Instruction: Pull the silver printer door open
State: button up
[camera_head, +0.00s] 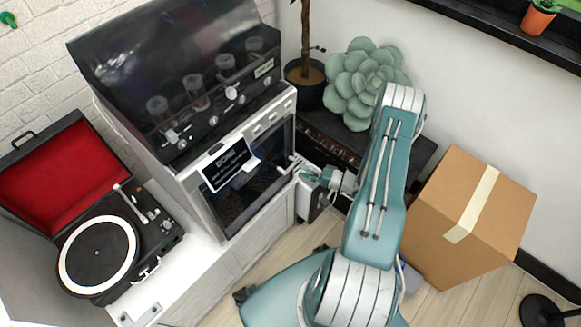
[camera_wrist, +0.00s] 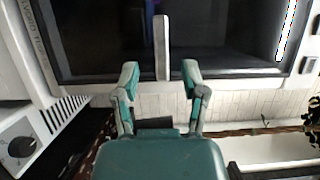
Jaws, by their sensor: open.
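The silver printer (camera_head: 207,192) stands on a pale cabinet, and its front door (camera_head: 245,190) with a dark window looks shut. In the wrist view the dark door window (camera_wrist: 105,40) fills the top. The pale bar handle (camera_wrist: 162,45) stands upright there, its lower end between and just beyond my fingertips. My gripper (camera_wrist: 160,78) is open, with one finger on each side of the handle's line and no clear contact. In the head view my gripper (camera_head: 312,174) is at the right edge of the door, and my arm hides part of it.
An open record player (camera_head: 97,252) with a red-lined lid is at left. A black machine with several knobs (camera_head: 190,75) sits on top of the printer. A cardboard box (camera_head: 470,215) stands right of my arm. A succulent (camera_head: 365,80) is behind. Some floor is clear in front.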

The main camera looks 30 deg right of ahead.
aim_at(292, 168)
jog(key=shift+x, duration=2.35)
grip_shut()
